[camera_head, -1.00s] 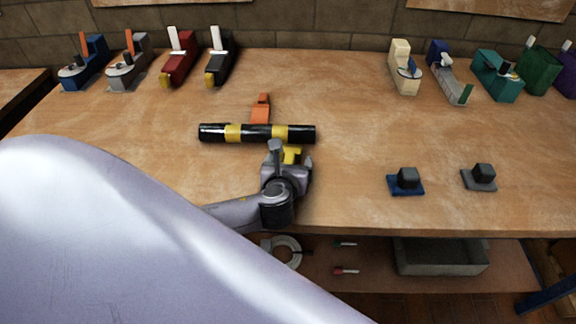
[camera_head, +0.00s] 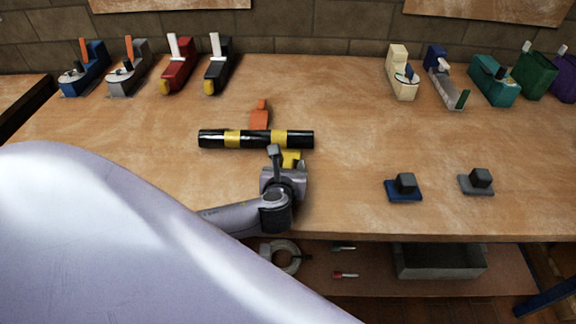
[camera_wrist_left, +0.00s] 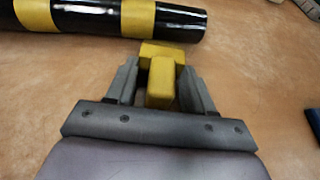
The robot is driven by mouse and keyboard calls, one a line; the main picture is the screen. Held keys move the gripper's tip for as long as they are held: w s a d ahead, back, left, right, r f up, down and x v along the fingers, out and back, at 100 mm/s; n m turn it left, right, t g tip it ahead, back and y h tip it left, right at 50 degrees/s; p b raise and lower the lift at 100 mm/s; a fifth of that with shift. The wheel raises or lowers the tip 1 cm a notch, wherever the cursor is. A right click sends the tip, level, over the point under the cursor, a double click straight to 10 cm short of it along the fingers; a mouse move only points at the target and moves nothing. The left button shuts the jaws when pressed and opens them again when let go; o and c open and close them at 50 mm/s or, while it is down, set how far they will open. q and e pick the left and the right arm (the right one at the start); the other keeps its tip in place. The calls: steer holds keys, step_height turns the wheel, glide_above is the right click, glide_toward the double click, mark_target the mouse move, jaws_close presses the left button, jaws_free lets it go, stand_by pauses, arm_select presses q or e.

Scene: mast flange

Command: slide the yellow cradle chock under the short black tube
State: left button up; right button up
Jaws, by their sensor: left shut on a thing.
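The short black tube (camera_head: 257,139) with yellow bands lies crosswise on the bench; it also shows at the top of the left wrist view (camera_wrist_left: 70,17). The yellow cradle chock (camera_head: 291,159) is on the near side of the tube, by its right yellow band. In the left wrist view the chock (camera_wrist_left: 160,82) sits between the two fingers, its far end close to the tube; I cannot tell whether they touch. My left gripper (camera_head: 283,165) is shut on the chock, low over the bench. My right gripper is not in view.
An orange block (camera_head: 260,113) stands against the tube's far side. A blue-based block (camera_head: 403,187) and a grey-based block (camera_head: 477,181) stand to the right. Several tools line the back wall. A grey bin (camera_head: 440,262) is on the lower shelf. Bench right of the tube is clear.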

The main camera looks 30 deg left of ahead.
arm_select(q)
steer(key=o, duration=1.2)
steer(key=shift+s, duration=0.1)
steer(key=shift+v, duration=3.55)
